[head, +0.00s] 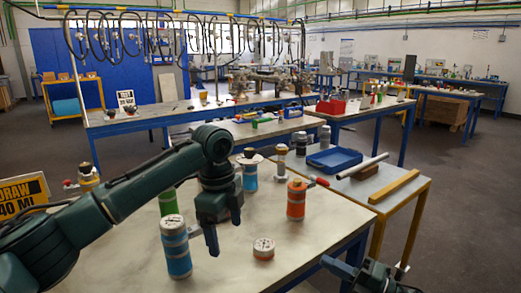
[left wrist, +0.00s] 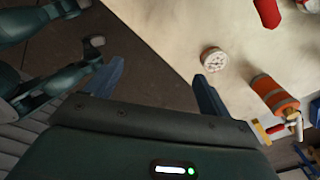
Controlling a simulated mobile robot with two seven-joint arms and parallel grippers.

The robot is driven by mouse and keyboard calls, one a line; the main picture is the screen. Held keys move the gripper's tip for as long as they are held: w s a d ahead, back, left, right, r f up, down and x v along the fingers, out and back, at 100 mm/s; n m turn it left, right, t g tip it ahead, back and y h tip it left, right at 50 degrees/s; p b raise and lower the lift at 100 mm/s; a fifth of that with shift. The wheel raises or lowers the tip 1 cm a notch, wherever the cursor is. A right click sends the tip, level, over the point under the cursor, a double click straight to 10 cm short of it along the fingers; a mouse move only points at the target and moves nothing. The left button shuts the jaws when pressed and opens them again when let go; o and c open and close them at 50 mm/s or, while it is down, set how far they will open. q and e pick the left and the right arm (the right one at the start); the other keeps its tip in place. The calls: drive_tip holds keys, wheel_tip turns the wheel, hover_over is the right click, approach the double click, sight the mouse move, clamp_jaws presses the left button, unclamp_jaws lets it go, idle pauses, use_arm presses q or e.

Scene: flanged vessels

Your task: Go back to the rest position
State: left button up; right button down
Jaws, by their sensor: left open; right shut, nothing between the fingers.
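My left gripper (head: 225,234) hangs over the near table, pointing down, with its fingers apart and nothing between them. It also shows open in the left wrist view (left wrist: 158,85). My right gripper (head: 368,275) is low at the bottom right, beside the table's front corner, partly cut off by the picture edge; it is shut and empty. A blue vessel (head: 176,250) stands close to the left of my left gripper. A white-topped round piece (head: 263,248) lies to its right and shows in the left wrist view (left wrist: 214,60).
An orange vessel (head: 296,200), a blue flanged vessel (head: 250,178) and a green vessel (head: 168,201) stand on the near table (head: 300,245). A side table holds a blue tray (head: 334,159) and a pale tube (head: 362,166). Open floor (head: 460,220) lies at the right.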

use_arm(q)
drive_tip(key=s+d+f+n+t+h+p, duration=0.2)
drive_tip(key=s+d+f+n+h+p, duration=0.15)
drive_tip(key=f, duration=0.55)
drive_tip(key=s+d+f+n+t+h+p, duration=0.1)
drive_tip(key=s+d+f+n+h+p, duration=0.15)
drive_tip(key=s+d+f+n, duration=0.4)
drive_tip(key=s+a+f+n+t+y+p, duration=0.1)
drive_tip(key=s+a+n+t+p, duration=0.1)
drive_tip(key=s+a, duration=0.5)
drive_tip(key=s+a+f+n+t+y+p, duration=0.1)
drive_tip(key=s+a+n+t, duration=0.4)
drive_tip(key=a, duration=0.5)
drive_tip(key=s+n+y+p, duration=0.1)
drive_tip(key=s+n, duration=0.1)
drive_tip(key=s, duration=0.1)
drive_tip(key=shift+s+a+f+t+y+p, duration=0.2)
drive_tip(key=shift+s+f+t+y+p, duration=0.1)
drive_tip(key=shift+f+p, duration=0.1)
use_arm(e)
drive_tip(key=s+a+f+m+h, duration=0.1)
drive_tip(key=s+f+m+h, duration=0.2)
drive_tip(key=s+m+h, duration=0.4)
drive_tip(key=s+a+f+m+h, duration=0.1)
drive_tip(key=s+f+m+h, duration=0.3)
drive_tip(key=s+m, duration=1.5)
drive_tip(key=m+h, duration=0.1)
drive_tip(key=h, duration=0.2)
drive_tip(key=shift+a+m, duration=0.3)
